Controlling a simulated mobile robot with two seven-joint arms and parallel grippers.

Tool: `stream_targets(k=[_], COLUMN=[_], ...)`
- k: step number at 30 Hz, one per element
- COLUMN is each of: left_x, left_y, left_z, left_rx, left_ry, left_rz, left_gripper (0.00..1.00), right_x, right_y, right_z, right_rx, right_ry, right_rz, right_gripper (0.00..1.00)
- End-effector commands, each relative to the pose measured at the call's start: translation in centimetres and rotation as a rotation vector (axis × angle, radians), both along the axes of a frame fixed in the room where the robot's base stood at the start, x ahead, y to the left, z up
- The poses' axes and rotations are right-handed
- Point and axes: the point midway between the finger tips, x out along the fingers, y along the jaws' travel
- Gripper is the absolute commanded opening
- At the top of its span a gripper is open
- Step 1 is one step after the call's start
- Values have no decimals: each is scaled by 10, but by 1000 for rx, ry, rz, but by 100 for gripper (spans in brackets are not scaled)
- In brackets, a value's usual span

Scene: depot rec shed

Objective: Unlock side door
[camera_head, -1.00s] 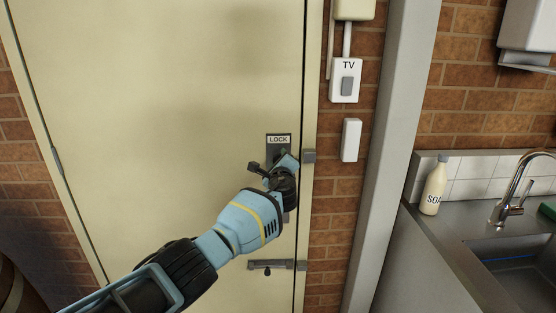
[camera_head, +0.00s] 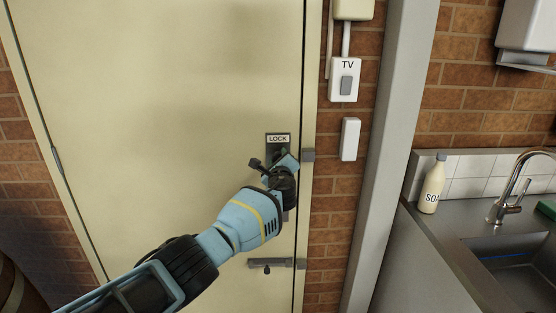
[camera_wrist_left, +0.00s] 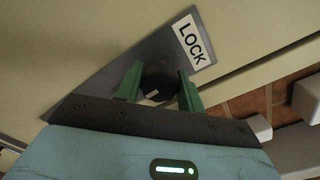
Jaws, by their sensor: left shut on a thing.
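The cream side door (camera_head: 160,110) fills the left half of the head view and looks shut. A grey lock plate (camera_head: 277,152) with a LOCK label (camera_head: 278,139) is on its right edge. My left gripper (camera_head: 282,162) is at this plate and hides most of it. In the left wrist view its two green fingers (camera_wrist_left: 158,84) are shut on a dark round lock knob (camera_wrist_left: 155,80) in front of the plate (camera_wrist_left: 105,82). The LOCK label (camera_wrist_left: 189,40) is tilted there. My right gripper is not in view.
A bolt (camera_head: 272,263) is lower on the door. Right of the frame, a TV switch (camera_head: 345,80) and a white box (camera_head: 350,139) are on brick. A soap bottle (camera_head: 432,184) stands by the sink tap (camera_head: 510,195). A grey post (camera_head: 388,150) stands between.

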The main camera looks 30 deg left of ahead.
Motion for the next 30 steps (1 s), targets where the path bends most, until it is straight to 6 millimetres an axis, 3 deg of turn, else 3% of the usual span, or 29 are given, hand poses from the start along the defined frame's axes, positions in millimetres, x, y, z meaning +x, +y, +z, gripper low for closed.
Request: stream_targets(k=[12, 13, 17, 30], left_x=[1, 1, 0, -4], left_y=[-6, -6, -5, -4], left_z=[-6, -6, -5, 0], left_rx=[-3, -3, -2, -1], left_ry=[7, 7, 5, 0], left_rz=[-11, -10, -8, -4], left_gripper=[0, 39, 56, 59], right_x=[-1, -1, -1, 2], right_y=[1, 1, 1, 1], right_z=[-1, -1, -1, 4], right_rx=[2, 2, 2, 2], right_ry=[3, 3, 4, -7], right_rz=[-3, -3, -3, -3], right_gripper=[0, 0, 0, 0])
